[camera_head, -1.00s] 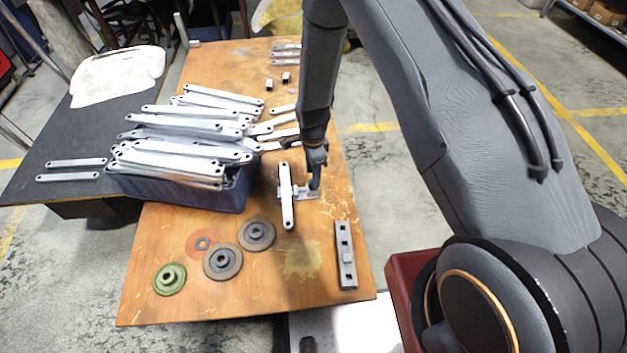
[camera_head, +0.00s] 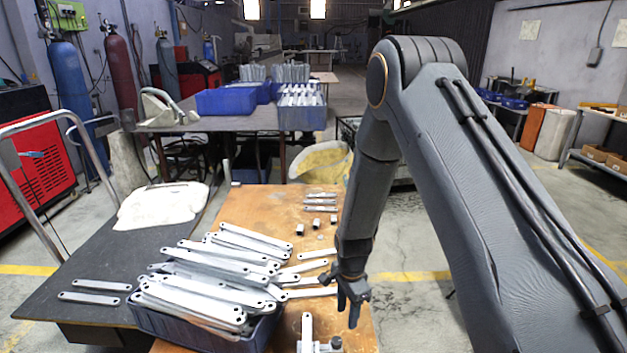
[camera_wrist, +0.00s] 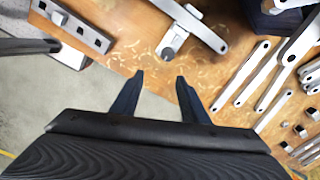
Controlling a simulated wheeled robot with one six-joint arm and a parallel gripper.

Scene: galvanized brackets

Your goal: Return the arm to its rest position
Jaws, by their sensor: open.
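My gripper (camera_head: 352,308) is open and empty in the head view, raised above the right side of the wooden table (camera_head: 255,205). In the wrist view its two dark fingers (camera_wrist: 158,88) are spread apart with only table and floor seen between them. A galvanized bracket (camera_head: 307,330) with a small fitting at its side lies on the table below and left of the gripper. It also shows in the wrist view (camera_wrist: 190,22), apart from the fingers. My arm reaches down from the upper right.
A blue bin (camera_head: 160,330) heaped with galvanized brackets (camera_head: 225,270) stands left of the gripper. Loose brackets and small blocks (camera_head: 317,223) lie farther back. A slotted bar (camera_wrist: 75,25) lies at upper left in the wrist view.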

